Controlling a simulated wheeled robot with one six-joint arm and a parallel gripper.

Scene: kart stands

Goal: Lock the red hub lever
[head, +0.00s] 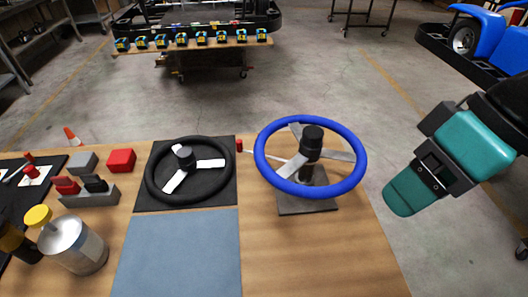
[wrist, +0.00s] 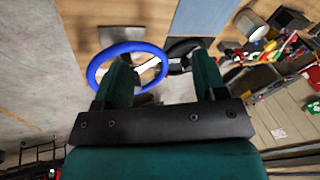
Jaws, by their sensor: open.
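A blue steering wheel (head: 262,165) with grey spokes sits on a stand with a black hub (head: 312,140) and a dark base plate (head: 308,206). A red-tipped lever (head: 239,145) sticks out to the left behind the wheel on a thin pale rod. My gripper (head: 398,198) is to the right of the blue wheel, over the table's right edge, apart from it. In the wrist view my gripper (wrist: 163,75) has its teal fingers apart and empty, with the blue wheel (wrist: 93,72) beyond them.
A black steering wheel (head: 150,182) lies on a black mat left of the stand, above a blue-grey mat (head: 178,255). Red and grey blocks, a rack and a can (head: 75,245) stand further left. The table's front right is clear.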

